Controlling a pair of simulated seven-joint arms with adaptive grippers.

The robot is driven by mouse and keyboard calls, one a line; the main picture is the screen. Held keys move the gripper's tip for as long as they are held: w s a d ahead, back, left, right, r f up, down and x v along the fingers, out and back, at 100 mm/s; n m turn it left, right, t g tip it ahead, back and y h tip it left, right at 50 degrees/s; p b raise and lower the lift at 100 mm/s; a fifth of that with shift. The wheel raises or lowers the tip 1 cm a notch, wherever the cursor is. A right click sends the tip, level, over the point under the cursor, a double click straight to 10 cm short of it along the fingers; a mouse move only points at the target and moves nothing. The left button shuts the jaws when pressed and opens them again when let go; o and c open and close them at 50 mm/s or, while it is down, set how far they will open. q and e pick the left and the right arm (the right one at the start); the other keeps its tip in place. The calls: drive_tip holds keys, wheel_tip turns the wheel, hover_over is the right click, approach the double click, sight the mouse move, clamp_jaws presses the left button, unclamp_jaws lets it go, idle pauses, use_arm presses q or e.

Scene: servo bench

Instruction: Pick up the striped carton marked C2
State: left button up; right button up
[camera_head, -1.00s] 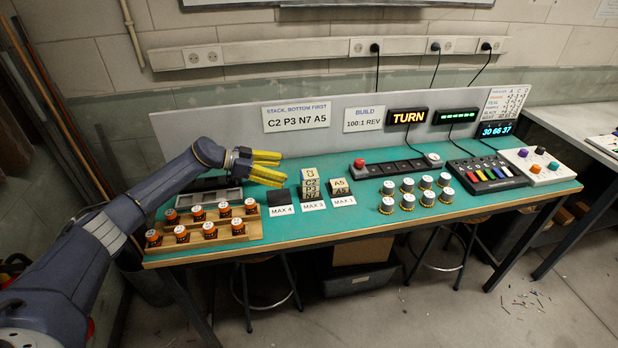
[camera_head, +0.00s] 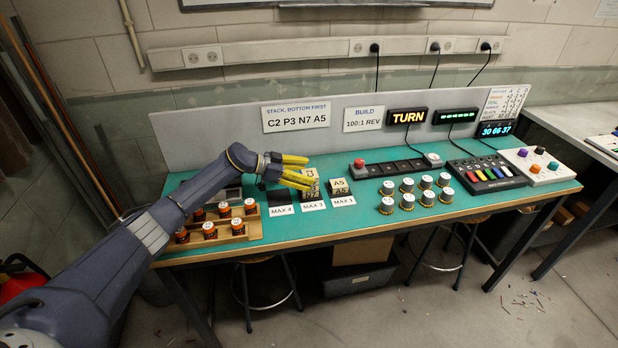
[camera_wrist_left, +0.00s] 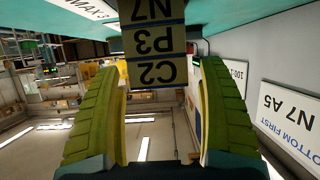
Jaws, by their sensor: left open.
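The carton marked C2 (camera_wrist_left: 157,73) is the top one of a stack on the bench; P3 and N7 are below it. The left wrist view shows this stack upside down, with yellowish label faces. In the head view, the top carton (camera_head: 311,172) is partly hidden by my left gripper (camera_head: 304,173). That gripper is open and level, coming from the left. In the wrist view, its two yellow fingers (camera_wrist_left: 160,68) stand to either side of C2, with a gap on both sides. My right gripper is not in view.
A shorter A5 stack (camera_head: 340,186) stands just right. The MAX 4 pad (camera_head: 279,197) on the left is empty. A panel (camera_head: 225,121) rises behind.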

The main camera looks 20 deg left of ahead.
use_arm(q)
drive_tip(key=shift+w+d, duration=0.1)
drive_tip(key=shift+d, duration=0.05)
drive_tip(key=c, duration=1.3)
